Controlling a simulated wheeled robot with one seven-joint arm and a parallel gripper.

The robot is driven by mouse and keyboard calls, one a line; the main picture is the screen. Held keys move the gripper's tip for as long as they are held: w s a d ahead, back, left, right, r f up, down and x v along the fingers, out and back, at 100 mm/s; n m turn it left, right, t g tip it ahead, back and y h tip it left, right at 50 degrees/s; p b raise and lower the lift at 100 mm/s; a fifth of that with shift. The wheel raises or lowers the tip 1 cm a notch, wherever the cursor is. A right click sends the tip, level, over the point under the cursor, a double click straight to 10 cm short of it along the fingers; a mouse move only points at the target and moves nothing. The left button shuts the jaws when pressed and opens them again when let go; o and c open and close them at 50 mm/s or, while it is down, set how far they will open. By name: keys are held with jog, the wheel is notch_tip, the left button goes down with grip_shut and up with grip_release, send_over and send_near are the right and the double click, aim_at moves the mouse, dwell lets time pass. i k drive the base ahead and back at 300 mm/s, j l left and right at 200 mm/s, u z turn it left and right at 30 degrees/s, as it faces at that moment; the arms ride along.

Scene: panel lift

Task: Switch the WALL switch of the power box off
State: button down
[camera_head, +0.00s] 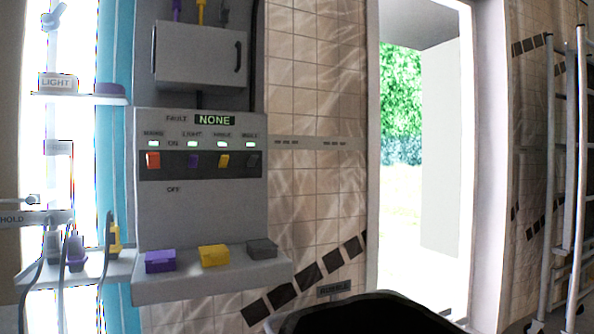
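The grey power box (200,195) hangs on the tiled wall at left centre. Its dark strip holds an orange, a purple, a yellow and a dark grey switch. The dark grey switch (254,160) is at the right end, under a small label that seems to read WALL. A lit green lamp (250,144) sits above it, as above the others. ON is printed above the strip and OFF below; the switches appear to be at the ON side. The fault display (214,120) reads NONE. My gripper is not in view.
Purple (160,261), yellow (214,255) and grey (262,249) blocks sit on the box's lower ledge. A closed grey cabinet (195,55) is above. A black container (360,315) stands at bottom centre. A bright doorway opens right of centre; a metal rack (565,190) is far right.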

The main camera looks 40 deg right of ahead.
aim_at(252, 161)
jog(key=i+j+z, duration=0.15)
jog(key=z, duration=0.25)
jog(key=i+j+z, duration=0.25)
jog(key=z, duration=0.2)
jog(key=i+j+z, duration=0.4)
jog(key=k+l, duration=0.05)
jog(key=l, duration=0.05)
